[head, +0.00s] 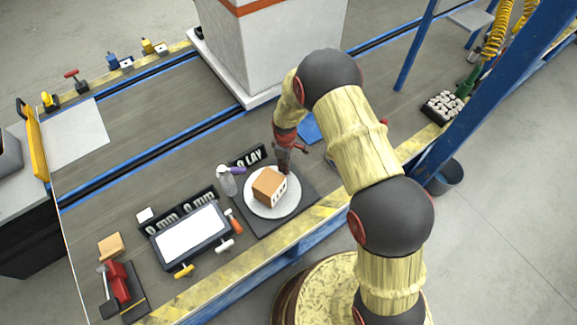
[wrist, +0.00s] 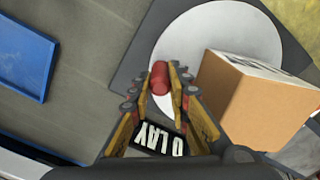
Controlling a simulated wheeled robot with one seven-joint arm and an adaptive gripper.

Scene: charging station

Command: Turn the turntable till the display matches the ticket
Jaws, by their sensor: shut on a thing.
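The turntable (head: 258,208) is a white disc on a dark square plate (head: 240,222). A brown box (head: 268,187) with a white marked side sits on it; it also shows in the wrist view (wrist: 262,98). My gripper (head: 285,168) is at the disc's far edge. In the wrist view my gripper (wrist: 162,84) is shut on a red knob (wrist: 160,76) at the disc's rim, beside the box. I cannot make out a ticket's text.
A white-screened tablet (head: 190,233) lies left of the turntable, with small handled tools around it. A clear bottle (head: 228,183) stands close to the disc. A blue tray (head: 309,130) lies behind my gripper. A large pale block (head: 262,45) stands farther back.

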